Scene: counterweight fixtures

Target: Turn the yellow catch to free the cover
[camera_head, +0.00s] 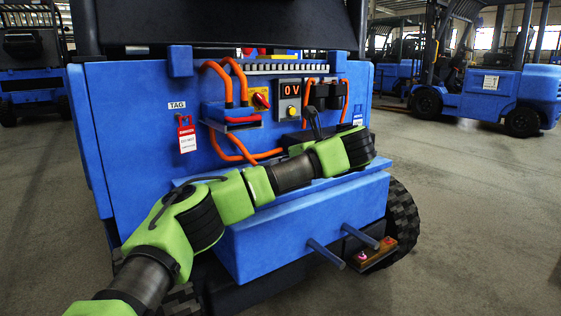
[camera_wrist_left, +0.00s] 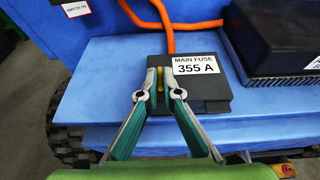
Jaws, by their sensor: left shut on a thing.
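The yellow catch (camera_wrist_left: 160,77) is a small upright piece on the left part of a black cover (camera_wrist_left: 208,106) labelled MAIN FUSE 355 A. My left gripper (camera_wrist_left: 157,86) is shut on the catch, with a fingertip on each side. The cover lies flat on the blue ledge. In the head view my green left arm crosses in front of the panel and hides the catch; the fingertips cannot be made out there. My right gripper is not in view.
Orange cables (camera_wrist_left: 168,26) run just behind the cover. A black box (camera_wrist_left: 275,35) sits to its right.

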